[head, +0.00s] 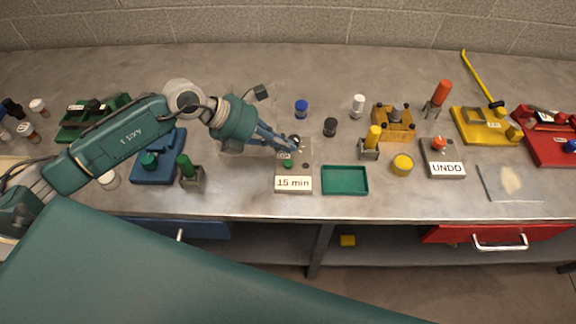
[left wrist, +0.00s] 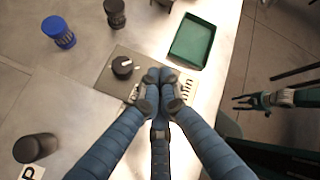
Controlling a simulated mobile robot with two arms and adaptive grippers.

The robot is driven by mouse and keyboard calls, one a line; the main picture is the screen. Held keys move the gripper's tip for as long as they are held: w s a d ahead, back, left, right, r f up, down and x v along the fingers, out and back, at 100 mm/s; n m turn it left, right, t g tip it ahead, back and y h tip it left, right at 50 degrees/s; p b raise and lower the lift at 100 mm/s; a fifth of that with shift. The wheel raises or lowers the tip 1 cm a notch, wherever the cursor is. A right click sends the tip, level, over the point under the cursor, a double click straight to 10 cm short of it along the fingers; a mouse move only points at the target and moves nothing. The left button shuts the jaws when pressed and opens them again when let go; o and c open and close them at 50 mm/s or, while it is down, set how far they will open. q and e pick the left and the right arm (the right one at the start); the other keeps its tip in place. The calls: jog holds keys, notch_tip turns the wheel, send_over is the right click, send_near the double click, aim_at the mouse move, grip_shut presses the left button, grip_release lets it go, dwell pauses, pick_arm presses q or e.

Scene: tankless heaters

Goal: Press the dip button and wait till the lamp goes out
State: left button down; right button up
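A grey control box (head: 305,163) with a "15 min" plate (head: 293,184) stands at mid-table in the head view. A small dark label (head: 284,155), apparently reading DIP, is on its top. My left gripper (head: 294,149) is over the box beside this label, its fingers together and empty. In the left wrist view the left fingertips (left wrist: 157,82) meet over the box (left wrist: 112,80), beside a black knob (left wrist: 122,66). They hide the button, and contact is unclear. I cannot make out the lamp. My right gripper (left wrist: 250,101) shows at the right there, fingers apart and empty.
A green tray (head: 345,181) lies right of the box. A black cylinder (head: 330,127), a blue one (head: 301,109) and a yellow-topped holder (head: 371,143) stand nearby. An UNDO box (head: 443,160) is further right. Bare metal tabletop lies behind.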

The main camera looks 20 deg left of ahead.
aim_at(285, 162)
pick_arm(q)
notch_tip(285, 162, down, 4)
jog(key=shift+r+b, duration=0.25)
jog(key=shift+b, duration=0.75)
jog(key=shift+r, duration=0.1)
dwell(0.4)
jog(key=shift+f+b, duration=0.3)
jog(key=shift+f, duration=0.15)
jog(key=shift+f+b, duration=0.4)
jog(key=shift+f, duration=0.05)
dwell(0.5)
dwell(0.3)
jog(key=shift+r+p, duration=0.65)
jog(key=shift+r, duration=0.25)
jog(key=shift+r, duration=0.1)
